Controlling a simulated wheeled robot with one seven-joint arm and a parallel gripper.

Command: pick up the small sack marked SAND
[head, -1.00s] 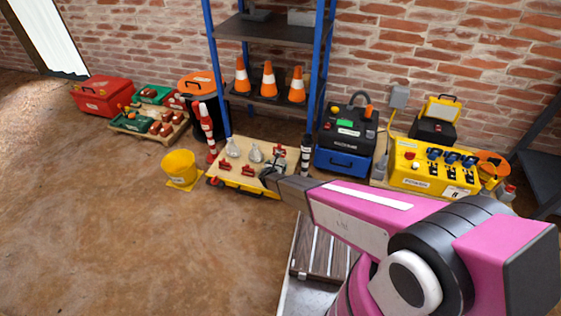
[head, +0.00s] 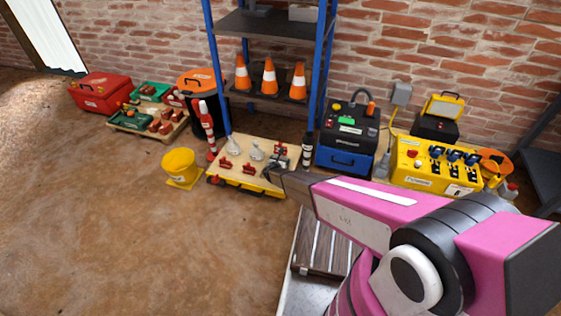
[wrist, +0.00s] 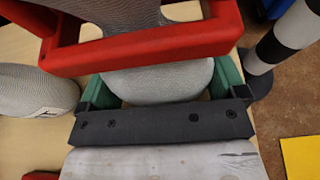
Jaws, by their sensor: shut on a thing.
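In the wrist view, a pale grey woven sack (wrist: 160,86) sits between the green-padded fingers of my gripper (wrist: 165,90). The fingers are shut on it from both sides. A red frame (wrist: 150,50) crosses over the sack and hides part of it. No marking shows on the held sack, so I cannot tell whether it reads SAND. In the head view, my gripper (head: 279,163) is at the right end of a wooden-topped board (head: 262,184). A second grey sack (wrist: 45,92) lies to the left, its dark mark cut off and unreadable.
Other grey sacks (head: 257,152) and red stands (head: 249,169) share the board. A black-and-white post (wrist: 285,40) stands close at right. Open floor lies in front.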

